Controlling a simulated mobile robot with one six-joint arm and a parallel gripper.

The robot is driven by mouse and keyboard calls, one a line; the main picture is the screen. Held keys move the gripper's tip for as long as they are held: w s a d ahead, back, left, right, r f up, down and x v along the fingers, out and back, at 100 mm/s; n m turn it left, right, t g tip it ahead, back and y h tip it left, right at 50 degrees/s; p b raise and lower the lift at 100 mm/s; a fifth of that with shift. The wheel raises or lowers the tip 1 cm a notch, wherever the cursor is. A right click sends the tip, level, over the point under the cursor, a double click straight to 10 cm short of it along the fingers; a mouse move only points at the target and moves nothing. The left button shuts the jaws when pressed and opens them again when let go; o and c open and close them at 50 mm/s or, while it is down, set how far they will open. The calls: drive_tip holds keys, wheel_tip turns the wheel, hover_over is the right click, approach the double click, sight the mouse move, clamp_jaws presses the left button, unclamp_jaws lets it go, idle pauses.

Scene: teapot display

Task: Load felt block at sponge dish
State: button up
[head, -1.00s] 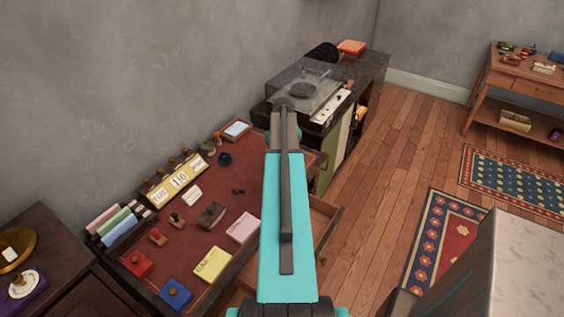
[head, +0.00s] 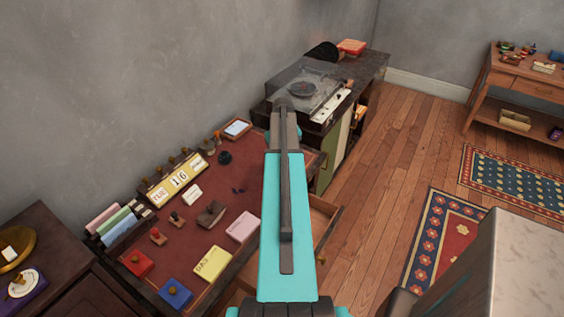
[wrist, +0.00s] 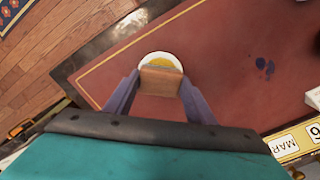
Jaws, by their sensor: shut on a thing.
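In the wrist view, my gripper (wrist: 159,92) is shut on a brown block (wrist: 160,81), which I take to be the felt block. Its two purple fingers press on the block's left and right sides. A round white dish (wrist: 142,58) with a yellow inside, likely the sponge dish, shows just beyond and partly behind the block. Whether the block touches the dish cannot be told. In the head view my teal arm hides the gripper, the block and the dish.
The dark red desk top (head: 222,185) carries a calendar (head: 176,180), stamps, a brown blotter (head: 211,214) and paper pads (head: 212,263). A drawer (head: 325,217) stands open at its right side. A record player (head: 305,90) stands behind. Dark spots (wrist: 265,66) mark the desk near the dish.

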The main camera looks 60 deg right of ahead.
drive_tip(key=shift+r+p, duration=2)
drive_tip(key=shift+r, duration=1.5)
